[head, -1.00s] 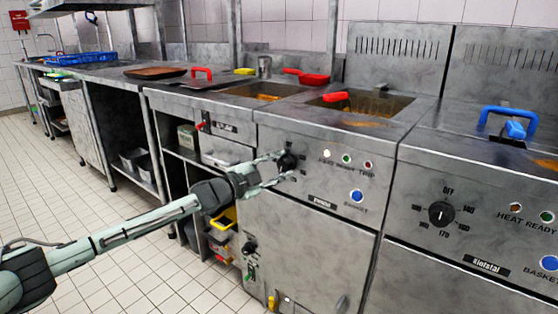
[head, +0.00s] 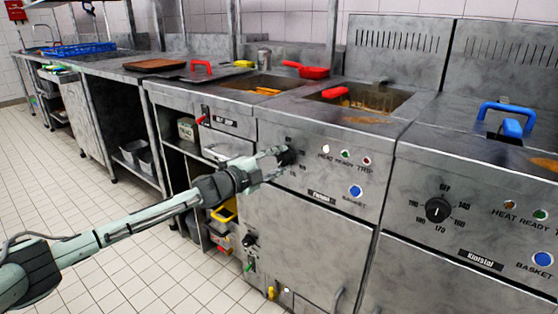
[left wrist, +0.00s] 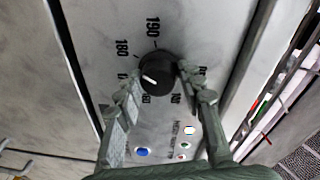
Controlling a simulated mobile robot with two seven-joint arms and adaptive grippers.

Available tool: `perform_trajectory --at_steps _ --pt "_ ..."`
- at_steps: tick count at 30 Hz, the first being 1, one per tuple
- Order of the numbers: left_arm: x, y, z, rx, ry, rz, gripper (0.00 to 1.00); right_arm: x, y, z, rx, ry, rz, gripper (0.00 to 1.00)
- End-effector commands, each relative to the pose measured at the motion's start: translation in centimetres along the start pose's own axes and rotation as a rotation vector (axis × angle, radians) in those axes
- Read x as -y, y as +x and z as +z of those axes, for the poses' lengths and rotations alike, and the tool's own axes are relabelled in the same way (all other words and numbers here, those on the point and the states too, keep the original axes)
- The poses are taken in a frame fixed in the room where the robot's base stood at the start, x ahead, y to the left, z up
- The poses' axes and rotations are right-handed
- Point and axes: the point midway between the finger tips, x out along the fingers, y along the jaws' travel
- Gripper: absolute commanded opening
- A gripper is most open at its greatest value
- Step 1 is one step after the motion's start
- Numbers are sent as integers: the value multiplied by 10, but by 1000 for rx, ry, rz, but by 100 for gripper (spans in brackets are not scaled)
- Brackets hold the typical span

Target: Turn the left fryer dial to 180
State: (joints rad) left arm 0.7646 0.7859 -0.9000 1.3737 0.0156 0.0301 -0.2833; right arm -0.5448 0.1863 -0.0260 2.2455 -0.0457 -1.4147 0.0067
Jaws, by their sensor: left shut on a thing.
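The left fryer dial (head: 286,156) is a black round knob on the front panel of the left fryer (head: 300,240). In the left wrist view the same dial (left wrist: 160,72) shows a white pointer mark toward the lower left, below the printed 180 and toward a label partly covered by a finger. The 180 and 190 marks are readable there. My left gripper (head: 276,163) is shut on the dial, with one finger on each side of it. It also shows in the left wrist view (left wrist: 157,84). My right gripper is not in view.
A similar dial (head: 438,210) is on the right fryer, with a blue-handled basket (head: 508,120) above. A shelf bay with a yellow bin (head: 224,210) lies below my left arm. The tiled floor is clear.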

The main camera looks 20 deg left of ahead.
Motion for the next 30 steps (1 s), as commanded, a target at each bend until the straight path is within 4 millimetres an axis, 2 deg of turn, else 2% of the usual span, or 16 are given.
perform_trajectory --at_steps 2,3,7,15,19,23,30 --pt "-1 2 -4 -7 -3 0 9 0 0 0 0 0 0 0" --pt "-1 2 -4 -7 -3 0 41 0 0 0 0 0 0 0" --pt "-1 1 -4 -6 -3 0 56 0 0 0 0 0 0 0" --pt "0 0 -1 -2 -2 0 56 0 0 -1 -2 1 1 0" --pt "-2 -9 0 0 -3 2 56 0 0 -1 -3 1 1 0" --pt "-2 -32 0 -2 -1 3 56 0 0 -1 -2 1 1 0" --pt "-3 -84 -1 -2 -2 5 56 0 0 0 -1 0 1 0"
